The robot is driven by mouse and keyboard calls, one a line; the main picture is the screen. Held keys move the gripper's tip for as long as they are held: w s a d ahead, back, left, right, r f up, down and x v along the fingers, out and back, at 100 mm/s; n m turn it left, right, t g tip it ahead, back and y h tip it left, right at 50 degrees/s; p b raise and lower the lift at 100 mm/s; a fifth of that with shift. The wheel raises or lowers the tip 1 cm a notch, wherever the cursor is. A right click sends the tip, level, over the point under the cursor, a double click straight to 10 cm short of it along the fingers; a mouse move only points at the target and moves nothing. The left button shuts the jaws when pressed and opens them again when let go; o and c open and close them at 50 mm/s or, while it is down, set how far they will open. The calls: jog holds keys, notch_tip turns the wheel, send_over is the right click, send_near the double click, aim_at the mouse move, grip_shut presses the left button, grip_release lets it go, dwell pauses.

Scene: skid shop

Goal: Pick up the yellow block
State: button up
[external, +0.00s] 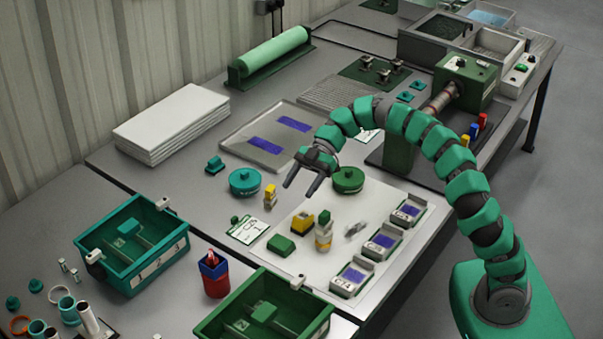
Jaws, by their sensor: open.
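A yellow block (302,222) sits on the white sheet (365,210) in the middle of the bench; its lower part looks darker. A smaller upright yellow piece (270,194) with a paler lower part stands to its left, further back. I cannot tell for sure which of the two is the yellow block of the task. My gripper (300,190) hangs above the bench with its fingers apart and nothing between them. In the picture it lies just above the first block and right of the smaller piece. Its exact height is hard to tell.
Round green (348,180) and teal (244,182) tins flank my gripper. Labelled trays (383,242) line the sheet's right side. Teal (150,215) and green (318,309) bins stand nearer.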

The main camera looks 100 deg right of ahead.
jog(key=s+d+f, duration=0.3)
jog(key=d+f, duration=0.1)
jog(key=f, duration=0.1)
jog(key=b, duration=0.2)
send_near(301, 217)
jog(key=shift+n+t, duration=0.3)
jog(key=x, duration=0.5)
jog(key=shift+s+a+f, duration=0.1)
jog(key=shift+s+a, duration=0.05)
jog(key=b+x, duration=0.1)
jog(key=x, duration=0.4)
jog(key=shift+a+f+b, duration=0.1)
jog(key=shift+f+b, duration=0.15)
jog(key=shift+b, duration=0.05)
jog(key=c, duration=1.2)
jog(key=shift+r, duration=0.15)
notch_tip(301, 217, up, 11)
jog(key=p, duration=0.4)
jog(key=shift+g+h, duration=0.7)
jog(key=shift+g, duration=0.1)
notch_tip(301, 217, down, 10)
jog(key=shift+a+r+b, duration=0.1)
jog(key=shift+r+b, duration=0.05)
jog(key=shift+b, duration=1)
